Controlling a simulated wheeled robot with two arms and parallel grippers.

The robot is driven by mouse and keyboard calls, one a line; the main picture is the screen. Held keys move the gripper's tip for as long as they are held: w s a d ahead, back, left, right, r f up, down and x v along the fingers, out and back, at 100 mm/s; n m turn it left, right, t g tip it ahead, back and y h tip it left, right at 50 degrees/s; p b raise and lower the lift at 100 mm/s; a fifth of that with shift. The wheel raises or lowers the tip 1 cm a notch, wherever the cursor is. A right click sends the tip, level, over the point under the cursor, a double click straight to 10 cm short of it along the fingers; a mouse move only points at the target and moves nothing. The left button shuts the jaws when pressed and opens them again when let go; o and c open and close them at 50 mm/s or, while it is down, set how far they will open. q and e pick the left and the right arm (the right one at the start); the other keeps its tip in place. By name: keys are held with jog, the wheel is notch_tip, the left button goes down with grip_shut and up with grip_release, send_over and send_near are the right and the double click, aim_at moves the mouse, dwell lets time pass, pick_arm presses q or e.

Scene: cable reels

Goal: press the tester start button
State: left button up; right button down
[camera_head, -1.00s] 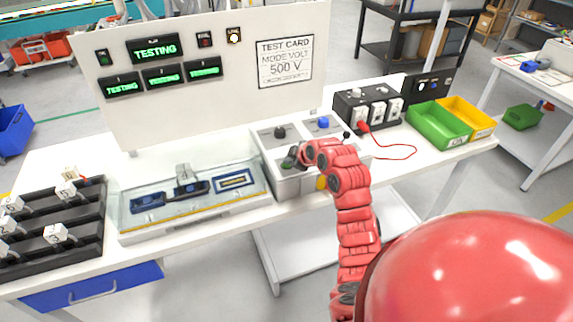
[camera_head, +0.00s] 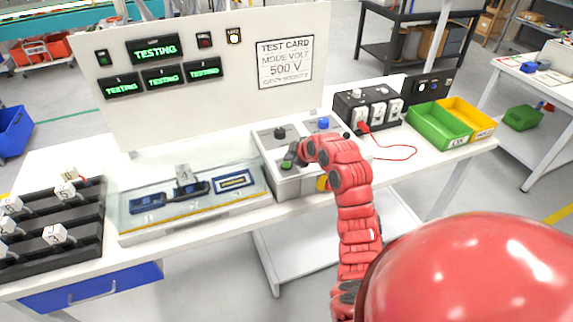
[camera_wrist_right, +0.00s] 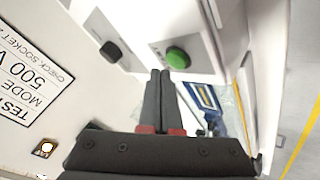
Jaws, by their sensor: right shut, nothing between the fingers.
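The tester control box (camera_head: 291,187) stands on the white bench. Its green button (camera_head: 287,166) is on the top near the front left, and it shows in the right wrist view (camera_wrist_right: 177,57) as a round green cap. My right gripper (camera_head: 297,153) is just beside and above the button; in the wrist view its two fingertips (camera_wrist_right: 159,72) are shut together, empty, and point close to the button's edge. I cannot tell whether they touch it. The displays (camera_head: 152,48) on the upright panel read TESTING in green. My left gripper is out of view.
A black knob (camera_head: 280,132) and a blue button (camera_head: 323,123) share the box top. A clear-covered fixture (camera_head: 190,215) is left of it. A socket unit (camera_head: 366,108) with a red cable, plus green (camera_head: 437,128) and yellow (camera_head: 477,113) bins, stand right.

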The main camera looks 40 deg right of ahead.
aim_at(290, 166)
jog(key=shift+r, duration=0.1)
jog(key=shift+r, duration=2.45)
jog(key=shift+f, duration=0.15)
